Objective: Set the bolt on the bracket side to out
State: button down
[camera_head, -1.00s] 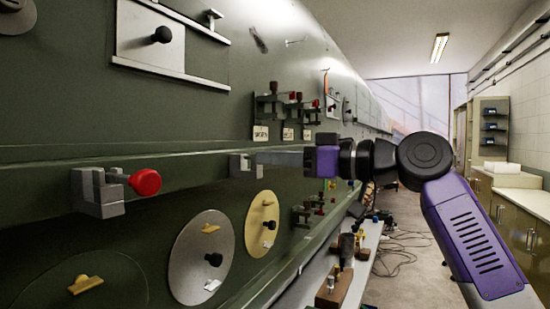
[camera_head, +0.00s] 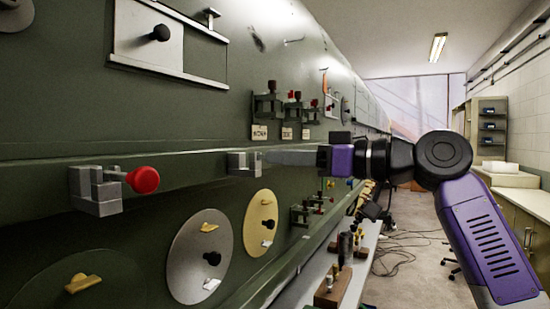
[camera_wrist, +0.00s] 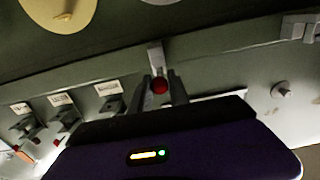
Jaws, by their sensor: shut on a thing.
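A grey metal bracket block (camera_head: 244,163) sits on the ledge of the green fuselage wall, in the middle of the head view. My gripper (camera_head: 275,157) reaches in from the right, with its fingertips beside this block. In the wrist view my gripper (camera_wrist: 160,80) is shut on a red bolt knob (camera_wrist: 159,86), in front of a pale bracket (camera_wrist: 155,55). The fingers hide the knob in the head view. Another grey bracket (camera_head: 98,192) with a red-knobbed bolt (camera_head: 143,180) sits on the ledge to the left, clear of my gripper.
Several small labelled latches with red or black knobs (camera_head: 271,87) are on the wall above. A silver disc (camera_head: 190,265) and a yellow disc (camera_head: 255,238) lie below the ledge. A bench (camera_head: 362,265) with tools runs along the wall. The aisle floor (camera_head: 410,275) is mostly open.

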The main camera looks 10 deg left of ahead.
jog(key=shift+d, duration=0.15)
jog(key=c, duration=1.3)
grip_release()
jog(key=b+v, duration=0.1)
jog(key=v, duration=0.7)
jog(key=shift+b, duration=0.35)
jog(key=shift+r, duration=0.15)
